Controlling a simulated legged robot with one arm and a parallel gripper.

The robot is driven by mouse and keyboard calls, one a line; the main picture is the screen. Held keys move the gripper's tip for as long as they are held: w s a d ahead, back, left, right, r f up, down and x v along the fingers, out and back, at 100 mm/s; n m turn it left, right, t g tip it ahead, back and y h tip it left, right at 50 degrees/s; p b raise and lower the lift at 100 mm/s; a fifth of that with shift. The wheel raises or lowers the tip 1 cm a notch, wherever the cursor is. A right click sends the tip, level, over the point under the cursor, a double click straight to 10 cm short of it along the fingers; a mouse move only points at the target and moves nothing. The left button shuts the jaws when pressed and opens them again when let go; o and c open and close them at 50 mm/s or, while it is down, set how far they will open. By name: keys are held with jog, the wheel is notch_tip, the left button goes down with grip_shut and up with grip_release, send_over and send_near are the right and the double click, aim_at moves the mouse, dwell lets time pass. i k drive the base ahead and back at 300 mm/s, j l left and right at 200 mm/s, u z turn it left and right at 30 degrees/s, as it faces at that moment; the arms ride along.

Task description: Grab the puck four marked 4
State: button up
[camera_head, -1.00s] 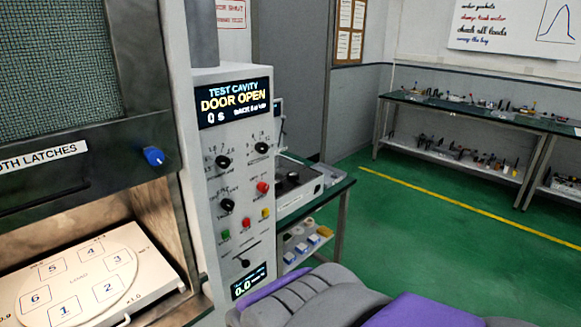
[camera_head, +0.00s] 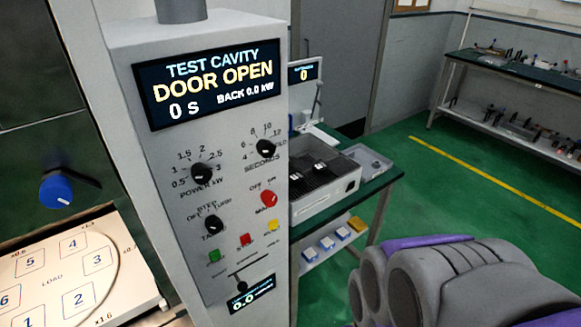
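No puck that I can make out as marked 4 shows. On the white round plate in the open cavity at lower left, a square marked 4 (camera_head: 73,244) lies flat between the squares 5 and 3; it looks like a printed outline. A white-sided tray (camera_head: 330,198) on the side table behind the control panel holds dark blocks (camera_head: 322,170) with small white marks, too small to read. My gripper's fingers are not in view; grey and purple parts of my own body fill the lower right.
The control panel (camera_head: 225,200) reads DOOR OPEN and stands between cavity and side table (camera_head: 377,190). A blue knob (camera_head: 56,188) is at left. A lower shelf holds small blue-and-white and yellow blocks (camera_head: 326,243). Green floor (camera_head: 415,185) is clear at right.

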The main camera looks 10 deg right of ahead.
aim_at(320, 168)
jog(key=i+u, duration=0.45)
jog(key=i+l+u, duration=0.2)
jog(key=u, duration=0.2)
jog(key=i+l, duration=0.05)
jog(key=i, duration=0.05)
